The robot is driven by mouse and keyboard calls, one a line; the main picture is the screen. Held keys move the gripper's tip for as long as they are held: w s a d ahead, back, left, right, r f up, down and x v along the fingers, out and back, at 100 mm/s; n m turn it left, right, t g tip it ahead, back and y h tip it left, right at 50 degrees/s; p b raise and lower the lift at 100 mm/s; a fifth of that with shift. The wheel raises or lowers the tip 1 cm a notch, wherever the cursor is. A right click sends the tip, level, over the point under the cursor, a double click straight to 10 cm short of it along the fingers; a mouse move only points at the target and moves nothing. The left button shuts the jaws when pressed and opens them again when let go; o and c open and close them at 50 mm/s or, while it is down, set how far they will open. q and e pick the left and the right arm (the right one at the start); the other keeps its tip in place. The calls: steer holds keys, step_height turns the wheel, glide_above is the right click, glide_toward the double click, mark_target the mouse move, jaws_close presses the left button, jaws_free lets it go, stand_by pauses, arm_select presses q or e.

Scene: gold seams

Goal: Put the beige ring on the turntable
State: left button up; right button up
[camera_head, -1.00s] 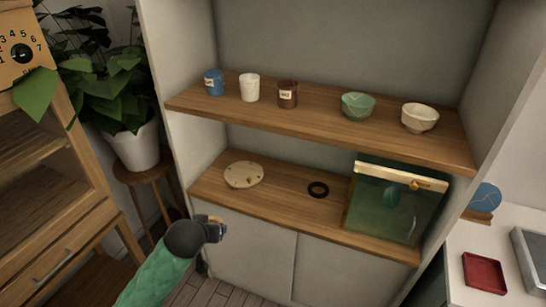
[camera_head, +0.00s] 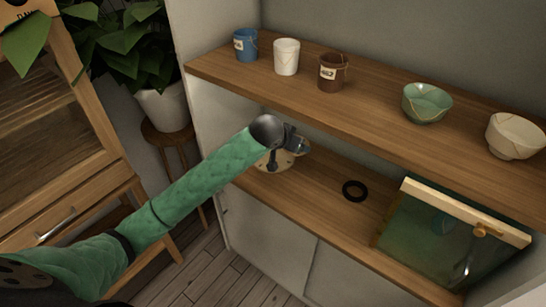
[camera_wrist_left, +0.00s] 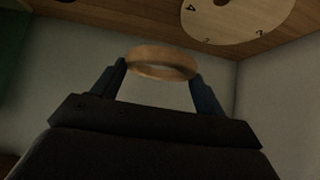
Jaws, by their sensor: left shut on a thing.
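The beige ring (camera_wrist_left: 160,72) is held between the two fingers of my left gripper (camera_wrist_left: 160,64) in the left wrist view. It shows as a tan band, apart from the turntable in that picture. The turntable (camera_wrist_left: 238,22) is a pale round disc with dark marks and a hole, partly cut off at the top edge. In the head view my left gripper (camera_head: 301,146) is over the turntable (camera_head: 285,161) on the lower shelf, and my arm covers part of the disc. The ring is hard to make out there. My right gripper is not in view.
A black ring (camera_head: 355,191) lies on the lower shelf (camera_head: 320,200), with a green glass-fronted box (camera_head: 440,240) to its right. The upper shelf (camera_head: 350,108) overhangs close to my gripper and bears cups and bowls. Bare shelf lies between the turntable and black ring.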

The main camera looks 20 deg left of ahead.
arm_select(q)
steer(key=p, duration=0.3)
glide_above(269, 155)
step_height(269, 155, down, 7)
steer(key=shift+w+d+r, duration=0.1)
steer(key=shift+d+r, duration=0.05)
steer(key=shift+r, duration=0.05)
steer(key=shift+f+p, duration=0.55)
steer(key=shift+f, duration=1.55)
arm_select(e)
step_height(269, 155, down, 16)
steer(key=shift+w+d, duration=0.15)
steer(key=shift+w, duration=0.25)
arm_select(q)
steer(key=o, duration=1)
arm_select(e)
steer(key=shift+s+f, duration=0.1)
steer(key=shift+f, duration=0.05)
